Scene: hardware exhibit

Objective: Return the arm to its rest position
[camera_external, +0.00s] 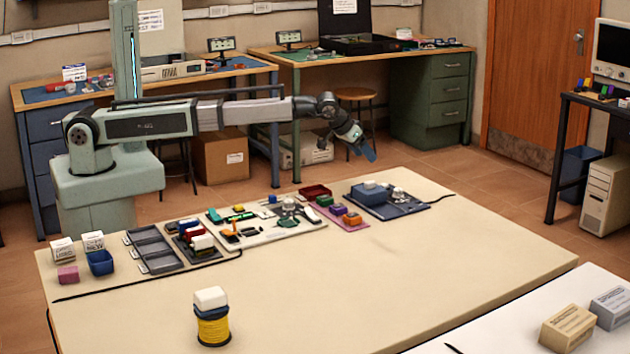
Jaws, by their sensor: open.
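My arm reaches out to the right from its base, roughly level, above the far edge of the cream table (330,285). My gripper (366,152) is at the arm's right end, pointing down and to the right. It is open, with nothing seen in it. It is apart from the table and the objects on it. The fingertips are small and dark in this view.
Several coloured parts and trays, including an empty grey tray (152,247) and a blue box on a dark board (368,193), line the table's far side. A yellow spool with a white block on top (211,318) stands in front. The table's right part is clear.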

